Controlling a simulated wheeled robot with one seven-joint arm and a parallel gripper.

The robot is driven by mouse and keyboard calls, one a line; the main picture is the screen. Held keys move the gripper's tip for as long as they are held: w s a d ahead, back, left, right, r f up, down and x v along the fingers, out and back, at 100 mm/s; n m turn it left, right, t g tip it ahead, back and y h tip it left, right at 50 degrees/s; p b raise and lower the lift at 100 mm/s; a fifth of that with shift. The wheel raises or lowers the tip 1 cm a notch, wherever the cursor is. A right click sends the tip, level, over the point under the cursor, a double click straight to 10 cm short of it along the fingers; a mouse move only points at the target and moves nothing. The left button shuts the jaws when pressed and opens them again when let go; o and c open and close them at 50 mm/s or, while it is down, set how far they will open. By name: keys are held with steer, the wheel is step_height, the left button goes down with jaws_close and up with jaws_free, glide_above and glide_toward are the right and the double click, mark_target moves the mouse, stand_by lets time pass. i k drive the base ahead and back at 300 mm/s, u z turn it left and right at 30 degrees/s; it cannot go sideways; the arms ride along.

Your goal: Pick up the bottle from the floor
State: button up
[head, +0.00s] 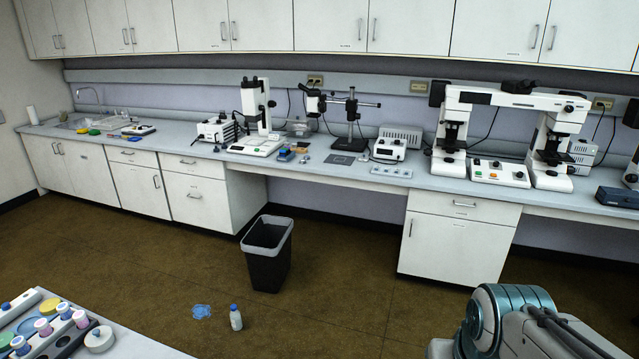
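A small white bottle (236,318) with a blue cap stands upright on the brown floor in the lower part of the head view. It is just right of a blue patch or crumpled piece (202,312) on the floor, and the two are apart. Part of my arm shows at the bottom right, well away from the bottle. My gripper is not in view.
A black bin (268,258) with a light liner stands behind the bottle. A table corner (135,345) with several containers is at lower left. A long counter (330,168) with microscopes and cabinets runs along the back. Floor right of the bottle is clear.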

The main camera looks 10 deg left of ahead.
mark_target(234, 317)
steer(key=u, duration=0.15)
steer(key=i, duration=1.6)
steer(key=u, duration=0.8)
steer(key=i, duration=2.15)
steer(key=u, duration=0.65)
